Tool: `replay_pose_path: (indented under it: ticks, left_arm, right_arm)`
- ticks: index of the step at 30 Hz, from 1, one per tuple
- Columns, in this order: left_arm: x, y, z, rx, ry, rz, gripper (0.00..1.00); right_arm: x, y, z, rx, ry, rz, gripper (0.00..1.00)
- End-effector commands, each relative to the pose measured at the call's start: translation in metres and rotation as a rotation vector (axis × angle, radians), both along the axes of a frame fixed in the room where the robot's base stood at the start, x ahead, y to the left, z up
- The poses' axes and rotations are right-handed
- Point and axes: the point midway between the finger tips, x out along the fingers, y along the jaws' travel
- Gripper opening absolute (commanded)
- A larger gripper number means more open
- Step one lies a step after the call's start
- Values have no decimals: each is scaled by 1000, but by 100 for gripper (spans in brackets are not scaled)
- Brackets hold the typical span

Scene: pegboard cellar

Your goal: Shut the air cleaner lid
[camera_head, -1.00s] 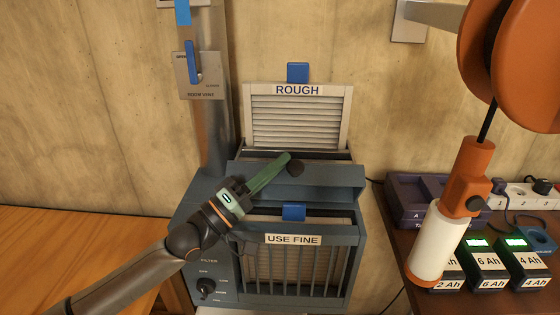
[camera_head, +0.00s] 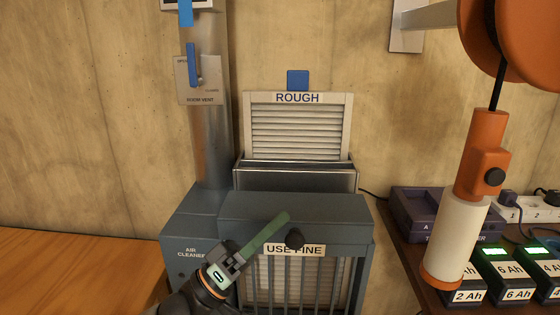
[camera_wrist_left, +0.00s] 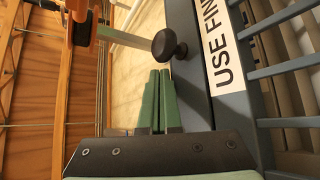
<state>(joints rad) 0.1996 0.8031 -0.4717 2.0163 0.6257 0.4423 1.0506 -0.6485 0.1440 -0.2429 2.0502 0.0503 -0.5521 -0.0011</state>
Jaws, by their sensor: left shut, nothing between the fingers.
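The air cleaner (camera_head: 185,225) is a blue-grey box against the wall with a barred front. Its blue-grey lid (camera_head: 335,210) lies across the top, its front edge just above the "USE FINE" label (camera_head: 293,250). I cannot tell whether a small gap is left under it. The lid's dark round knob (camera_head: 294,239) also shows in the left wrist view (camera_wrist_left: 170,43). My left gripper (camera_head: 283,218), with green fingers, is shut and empty, in front of the lid beside the knob. Whether it touches the lid is unclear. My right gripper is not in view.
A "ROUGH" filter (camera_head: 297,130) stands upright in a rack behind the lid. An orange and white hanging tool (camera_head: 463,235) and several batteries (camera_head: 514,272) are at right. The wooden bench (camera_head: 70,265) at left is clear.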

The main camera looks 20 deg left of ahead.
Motion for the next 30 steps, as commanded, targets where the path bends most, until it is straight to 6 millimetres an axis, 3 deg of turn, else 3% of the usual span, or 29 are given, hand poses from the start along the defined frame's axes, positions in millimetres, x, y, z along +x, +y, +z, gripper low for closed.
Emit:
replay_pose_path:
  ticks: [10,30]
  left_arm:
    - [-3,-1,-17,33,-112,0,0]
    - [-4,-1,-18,40,-125,1,0]
  right_arm:
    - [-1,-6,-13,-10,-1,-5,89]
    - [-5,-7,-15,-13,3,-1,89]
